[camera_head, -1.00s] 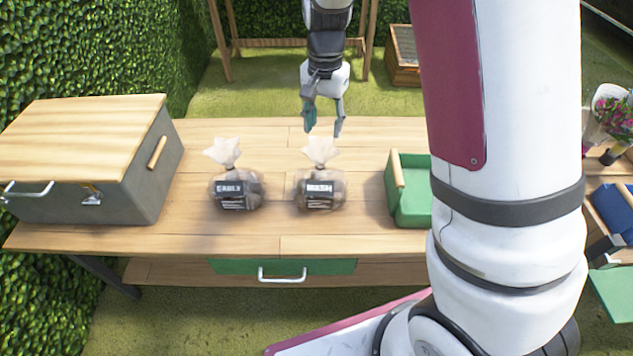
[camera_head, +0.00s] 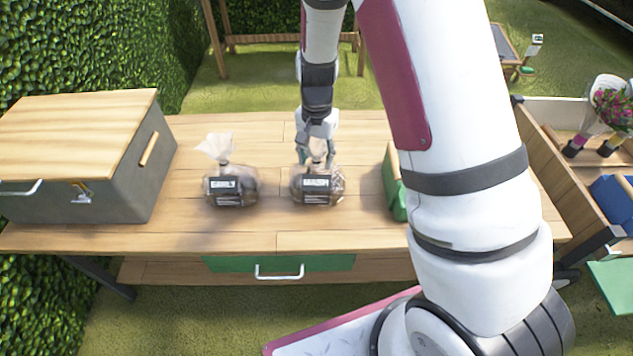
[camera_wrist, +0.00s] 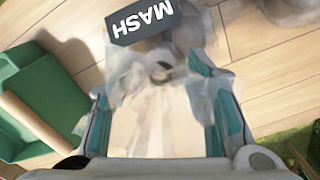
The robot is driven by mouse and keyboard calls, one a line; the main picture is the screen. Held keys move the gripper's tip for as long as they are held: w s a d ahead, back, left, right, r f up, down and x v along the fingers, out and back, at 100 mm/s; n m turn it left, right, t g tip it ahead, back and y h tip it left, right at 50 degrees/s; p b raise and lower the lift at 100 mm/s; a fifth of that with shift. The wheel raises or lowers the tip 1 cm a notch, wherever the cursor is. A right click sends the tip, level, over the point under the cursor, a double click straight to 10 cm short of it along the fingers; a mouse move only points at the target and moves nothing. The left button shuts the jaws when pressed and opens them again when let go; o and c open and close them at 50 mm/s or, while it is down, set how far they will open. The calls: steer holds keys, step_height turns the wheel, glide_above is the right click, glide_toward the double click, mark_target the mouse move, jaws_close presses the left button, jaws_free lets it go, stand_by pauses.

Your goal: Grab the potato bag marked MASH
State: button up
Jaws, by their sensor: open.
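The potato bag marked MASH (camera_head: 317,186) stands on the wooden table, a clear bag of dark potatoes with a black label and a gathered pale top. In the wrist view its label (camera_wrist: 141,20) reads MASH upside down. My gripper (camera_head: 316,158) is over the bag, with its fingers down around the gathered top. In the wrist view the open teal fingers (camera_wrist: 165,118) stand on either side of the pale plastic top. I cannot tell whether either finger touches it. Another potato bag (camera_head: 231,186), with a blurred label here, stands to the left.
A grey box with a wooden lid (camera_head: 75,155) stands on the table's left. A green tray with a wooden handle (camera_head: 393,185) is right of the MASH bag, partly hidden by my arm. It also shows in the wrist view (camera_wrist: 62,97). Flowers (camera_head: 612,106) are far right.

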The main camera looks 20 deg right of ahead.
jaws_close()
steer(key=shift+r, duration=0.15)
stand_by(0.4)
